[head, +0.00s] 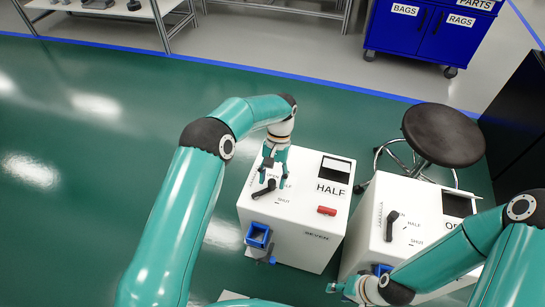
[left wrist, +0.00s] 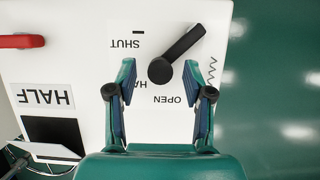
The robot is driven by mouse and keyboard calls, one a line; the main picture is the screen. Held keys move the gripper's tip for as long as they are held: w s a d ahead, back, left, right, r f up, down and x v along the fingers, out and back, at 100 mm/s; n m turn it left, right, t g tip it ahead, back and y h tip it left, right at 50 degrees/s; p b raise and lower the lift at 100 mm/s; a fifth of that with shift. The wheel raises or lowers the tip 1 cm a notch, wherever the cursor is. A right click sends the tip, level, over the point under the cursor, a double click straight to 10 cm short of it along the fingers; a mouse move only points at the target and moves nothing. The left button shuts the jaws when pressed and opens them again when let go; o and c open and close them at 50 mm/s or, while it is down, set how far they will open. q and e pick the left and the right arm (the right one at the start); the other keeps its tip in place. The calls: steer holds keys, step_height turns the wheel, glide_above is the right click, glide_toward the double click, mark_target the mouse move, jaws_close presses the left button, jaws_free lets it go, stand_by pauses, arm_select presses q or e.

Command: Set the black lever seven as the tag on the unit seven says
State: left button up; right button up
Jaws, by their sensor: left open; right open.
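Unit seven (head: 300,250) is a white box with SEVEN on its front edge. Its tag (head: 331,188) reads HALF; it also shows upside down in the left wrist view (left wrist: 45,97). The black lever seven (head: 264,190) has a round hub and a handle pointing lower left in the head view. My right gripper (head: 345,290) is open, low by the neighbouring unit.
A red handle (head: 327,210) is on unit seven's top and a blue frame (head: 258,235) on its front. A second white unit (head: 365,245) with its own black lever (head: 391,228) stands close right. A stool (head: 443,134) stands behind it. The green floor at left is clear.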

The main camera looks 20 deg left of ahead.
arm_select(q)
steer(key=v, duration=1)
steer(key=shift+w+r, duration=0.2)
stand_by(0.3)
